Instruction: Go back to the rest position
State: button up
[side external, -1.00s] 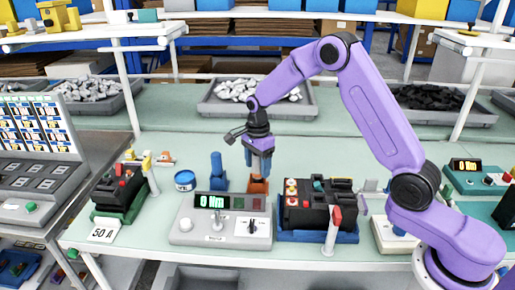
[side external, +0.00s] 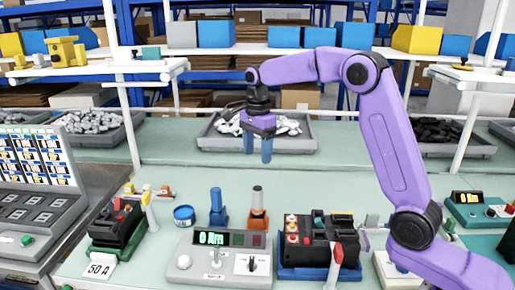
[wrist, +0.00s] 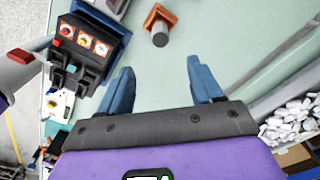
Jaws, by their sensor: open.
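My gripper (side external: 258,152) is open and empty, raised above the back part of the bench in the side external view, in front of the tray of grey parts. Its two blue fingers (wrist: 160,90) stand apart in the wrist view with only bench surface between them. An orange stand (side external: 258,222) with a dark grey cylindrical handle stands below and in front of my gripper, apart from it. The orange stand also shows at the top of the wrist view (wrist: 157,20).
A test unit reading "0 Nm" (side external: 205,267) and a black breaker in a blue holder (side external: 320,270) stand at the front. A blue stand (side external: 218,212) and a small blue tin (side external: 184,216) are near. A tray of grey parts (side external: 310,143) lies behind. The bench's middle strip is clear.

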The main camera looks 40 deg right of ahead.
jog(key=shift+r, duration=0.2)
jog(key=s+a+f+n, duration=0.1)
jog(key=s+a+n, duration=0.3)
jog(key=s+n, duration=0.35)
jog(key=s+a+n, duration=0.3)
jog(key=s+n, duration=0.4)
jog(key=s, duration=0.2)
jog(key=s+d+f+n, duration=0.2)
jog(key=s+n, duration=0.6)
jog(key=s, duration=0.3)
jog(key=s+d+f+n, duration=0.3)
jog(key=s+n, duration=0.5)
jog(key=s, duration=0.3)
jog(key=shift+d, duration=0.3)
